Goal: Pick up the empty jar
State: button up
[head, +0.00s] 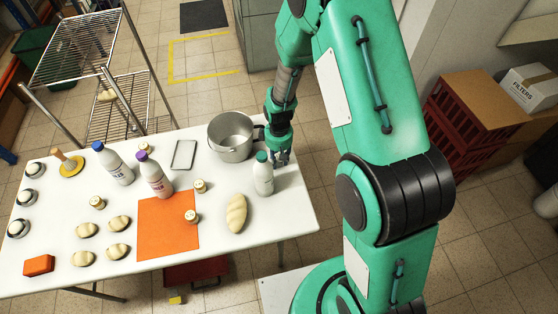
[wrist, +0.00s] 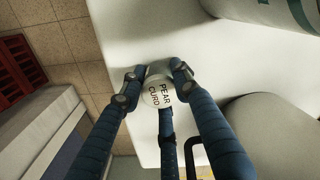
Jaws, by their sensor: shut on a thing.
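My gripper (head: 281,158) is at the right end of the white table (head: 295,215), between the grey pot (head: 230,140) and the white green-capped bottle (head: 263,176). In the wrist view, my gripper (wrist: 157,74) has its fingers closed around a small jar (wrist: 158,93) whose pale top reads "PEAR CURD". The jar is near the table edge; I cannot tell whether it touches the table or whether it is empty. In the head view it is hidden. Other small jars stand on the table: one (head: 97,202) at the left, one (head: 200,186) near the mat, one (head: 191,216) on it.
The pot and the bottle stand close to my gripper. An orange mat (head: 160,235), a bread loaf (head: 236,213), a blue-capped bottle (head: 115,165) and a purple-capped bottle (head: 155,178) are farther left. A wire rack (head: 75,50) stands behind the table. Floor is open beyond the table's right edge.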

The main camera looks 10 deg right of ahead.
jog(key=shift+r, duration=0.15)
notch_tip(320, 180, up, 10)
jog(key=shift+f+p, duration=0.15)
jog(key=shift+p, duration=1.05)
